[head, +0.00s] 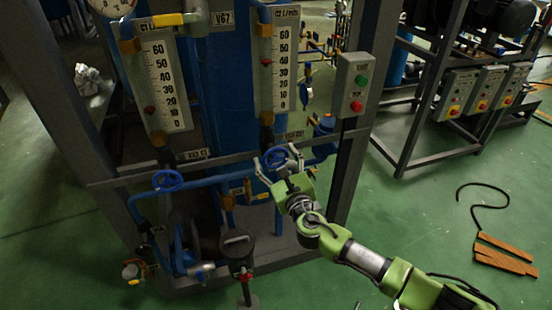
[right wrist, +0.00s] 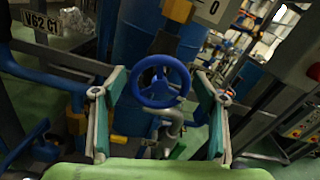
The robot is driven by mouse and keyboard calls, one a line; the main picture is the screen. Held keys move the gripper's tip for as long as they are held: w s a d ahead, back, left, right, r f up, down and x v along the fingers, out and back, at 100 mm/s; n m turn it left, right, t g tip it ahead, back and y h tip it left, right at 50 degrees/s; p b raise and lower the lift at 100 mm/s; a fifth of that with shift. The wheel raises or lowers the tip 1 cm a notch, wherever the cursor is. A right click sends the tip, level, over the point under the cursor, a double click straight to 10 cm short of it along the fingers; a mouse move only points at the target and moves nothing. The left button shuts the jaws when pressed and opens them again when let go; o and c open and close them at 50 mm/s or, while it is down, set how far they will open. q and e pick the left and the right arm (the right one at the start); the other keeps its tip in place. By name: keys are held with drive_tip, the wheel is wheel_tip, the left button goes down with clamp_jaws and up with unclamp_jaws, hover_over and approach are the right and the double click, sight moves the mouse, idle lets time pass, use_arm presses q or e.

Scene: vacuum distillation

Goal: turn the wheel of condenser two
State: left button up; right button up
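The blue handwheel of condenser two (head: 277,158) sits on the pipework below the C2 scale, and in the right wrist view the wheel (right wrist: 161,101) is centred, its spokes and rim clear. My right gripper (head: 276,163) is open, with one finger on each side of the wheel. In the right wrist view the fingers of the gripper (right wrist: 160,84) flank the wheel with a visible gap on both sides. The wheel lies between or just beyond the fingertips; exact depth is hard to tell. My left gripper is not in view.
A second blue handwheel (head: 168,181) is at left below the C1 scale (head: 164,85). The C2 scale (head: 281,65) is above the wheel. Green floor (head: 420,215) is open at right.

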drive_tip(key=c, duration=0.7)
drive_tip(key=shift+o, duration=0.2)
drive_tip(key=shift+m, duration=0.3)
